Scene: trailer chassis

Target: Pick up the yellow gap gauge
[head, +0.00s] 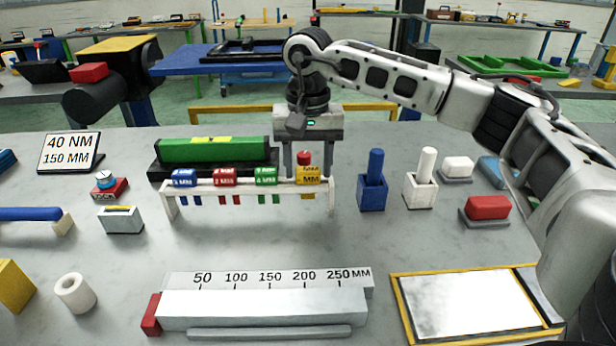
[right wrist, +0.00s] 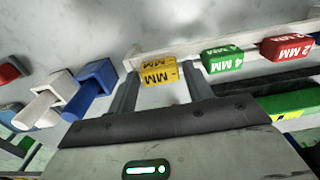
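The yellow gap gauge (head: 308,174) hangs at the right end of a white rack (head: 250,189), beside the green gauge (head: 266,176), red gauge (head: 224,178) and blue gauge (head: 184,178). My right gripper (head: 304,172) points down over the yellow gauge, fingers apart on its two sides. In the right wrist view, the yellow gauge (right wrist: 160,72) lies between the spread fingertips (right wrist: 160,76), with narrow gaps showing beside it. The gauge still sits in the rack. My left gripper is not in view.
A green block (head: 213,150) on a black base stands close behind the rack. A blue holder (head: 373,188) and a white holder (head: 421,188) with upright pegs stand right of it. A ruler block (head: 260,305) and a yellow-framed tray (head: 405,312) lie in front. Bare table lies between rack and ruler.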

